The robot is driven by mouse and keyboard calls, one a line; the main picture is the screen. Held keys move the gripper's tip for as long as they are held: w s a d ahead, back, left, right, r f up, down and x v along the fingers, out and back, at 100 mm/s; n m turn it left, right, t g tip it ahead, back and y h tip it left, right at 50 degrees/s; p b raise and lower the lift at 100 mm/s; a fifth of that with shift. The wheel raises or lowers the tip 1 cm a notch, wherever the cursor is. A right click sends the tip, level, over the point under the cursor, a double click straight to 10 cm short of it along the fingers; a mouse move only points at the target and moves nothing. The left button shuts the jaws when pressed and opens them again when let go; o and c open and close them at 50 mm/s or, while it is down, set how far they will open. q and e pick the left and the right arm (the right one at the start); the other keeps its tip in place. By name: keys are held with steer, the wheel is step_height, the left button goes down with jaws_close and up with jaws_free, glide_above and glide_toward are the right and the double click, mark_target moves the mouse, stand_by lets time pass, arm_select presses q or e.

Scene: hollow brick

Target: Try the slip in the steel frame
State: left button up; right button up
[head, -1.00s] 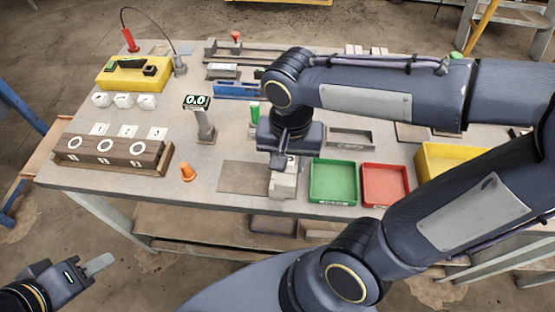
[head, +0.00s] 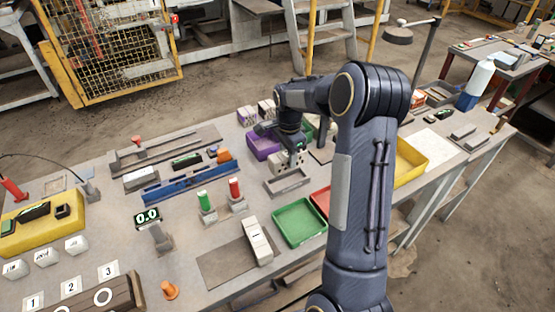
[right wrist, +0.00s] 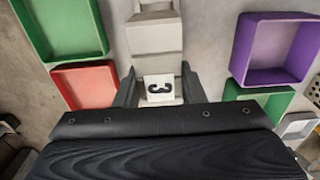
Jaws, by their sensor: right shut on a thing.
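My right gripper (head: 289,151) is at the far middle of the bench in the head view, pointing down. It is shut on a pale block (head: 288,163) with dark spots. I take this held piece to be the slip. The grey rectangular steel frame (head: 288,182) lies just below and in front of it in the head view. I cannot tell whether the piece touches the frame. My left gripper is out of view.
A pale block (head: 257,241) stands at the edge of a brown mat. Green (head: 299,223) and red (head: 320,201) trays lie in front, a purple tray (head: 262,145) behind. Red and green posts (head: 235,190) and a blue rail (head: 190,184) are to the left.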

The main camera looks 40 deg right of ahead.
steer(key=shift+f+b, duration=1.6)
steer(key=shift+f, duration=0.7)
steer(key=shift+f+b, duration=1.1)
steer(key=shift+f, duration=0.35)
stand_by(0.3)
steer(key=shift+r+p, duration=2.45)
steer(key=shift+r, duration=0.9)
